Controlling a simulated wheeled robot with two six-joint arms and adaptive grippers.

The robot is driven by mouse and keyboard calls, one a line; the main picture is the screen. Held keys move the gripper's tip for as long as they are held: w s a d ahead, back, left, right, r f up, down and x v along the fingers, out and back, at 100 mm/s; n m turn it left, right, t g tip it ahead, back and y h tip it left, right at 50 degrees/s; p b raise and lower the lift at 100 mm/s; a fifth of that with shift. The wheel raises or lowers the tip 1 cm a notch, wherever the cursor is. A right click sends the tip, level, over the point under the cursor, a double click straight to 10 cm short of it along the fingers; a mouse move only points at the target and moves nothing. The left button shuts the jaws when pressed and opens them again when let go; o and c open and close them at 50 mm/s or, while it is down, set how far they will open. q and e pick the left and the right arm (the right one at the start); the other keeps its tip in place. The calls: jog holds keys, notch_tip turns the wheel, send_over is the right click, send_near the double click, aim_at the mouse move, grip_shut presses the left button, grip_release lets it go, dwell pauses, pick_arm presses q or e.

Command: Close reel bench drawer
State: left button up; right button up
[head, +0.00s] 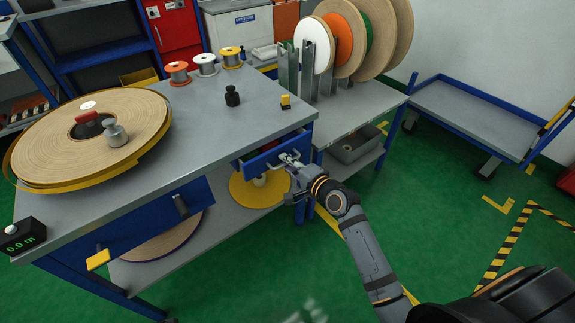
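The reel bench (215,135) has a grey top and a blue frame. Its drawer (272,155) at the right front corner is pulled partly out, and a dark inside with something red and green shows over its blue front. My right gripper (289,160) is at the drawer front, by the handle, which it largely hides. I cannot tell whether its fingers touch the handle or how far apart they are. A second blue drawer front (150,222) farther left on the bench looks shut. My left gripper is not in view.
A large tape reel (145,118) with a metal weight lies on the bench top at left. Small spools (206,65) and a black weight (232,96) stand farther back. Upright reels (380,30) fill a rack at right. A blue cart (470,115) stands beyond; green floor is clear in front.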

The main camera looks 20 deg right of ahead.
grip_shut()
dwell(0.6)
